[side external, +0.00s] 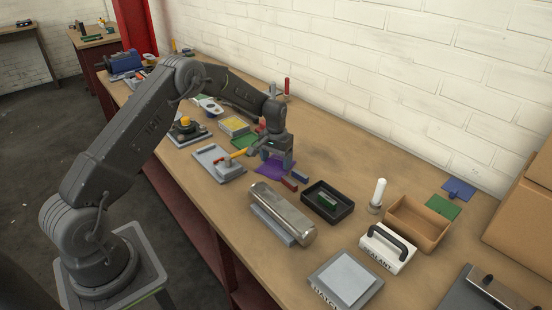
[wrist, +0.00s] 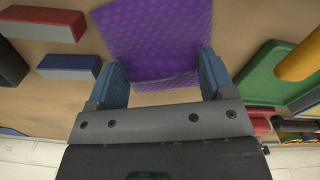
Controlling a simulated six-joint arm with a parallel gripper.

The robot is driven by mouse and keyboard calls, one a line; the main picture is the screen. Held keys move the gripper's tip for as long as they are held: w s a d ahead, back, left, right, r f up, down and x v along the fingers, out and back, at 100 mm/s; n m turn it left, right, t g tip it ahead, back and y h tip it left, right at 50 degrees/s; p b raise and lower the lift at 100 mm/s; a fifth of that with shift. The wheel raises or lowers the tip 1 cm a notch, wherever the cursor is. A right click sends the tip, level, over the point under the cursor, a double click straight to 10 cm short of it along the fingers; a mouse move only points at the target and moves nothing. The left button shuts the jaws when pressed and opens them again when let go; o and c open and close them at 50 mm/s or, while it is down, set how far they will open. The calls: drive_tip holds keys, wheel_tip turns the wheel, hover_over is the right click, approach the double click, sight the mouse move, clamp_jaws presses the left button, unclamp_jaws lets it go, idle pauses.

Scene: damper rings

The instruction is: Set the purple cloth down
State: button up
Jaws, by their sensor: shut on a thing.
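The purple cloth (side external: 268,169) is a flat sheet over the wooden bench, under my gripper (side external: 281,163) in the side view. In the wrist view the purple cloth (wrist: 155,35) spreads out ahead of the fingers, with its near edge between them. My gripper (wrist: 162,66) has blue-grey fingers and is shut on the cloth, although the fingers stand apart. I cannot tell whether the cloth touches the bench or hangs a little above it.
A red block (side external: 289,184) and a blue block (side external: 299,177) lie close to the right. Bare bench lies behind, toward the brick wall.

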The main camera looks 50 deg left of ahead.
drive_tip(key=shift+f, duration=0.15)
drive_tip(key=o, duration=0.9)
drive_tip(key=shift+c, duration=0.2)
wheel_tip(320, 180, up, 14)
drive_tip(key=shift+f, duration=0.1)
drive_tip(key=shift+c, duration=0.2)
clamp_jaws()
idle(0.7)
idle(0.5)
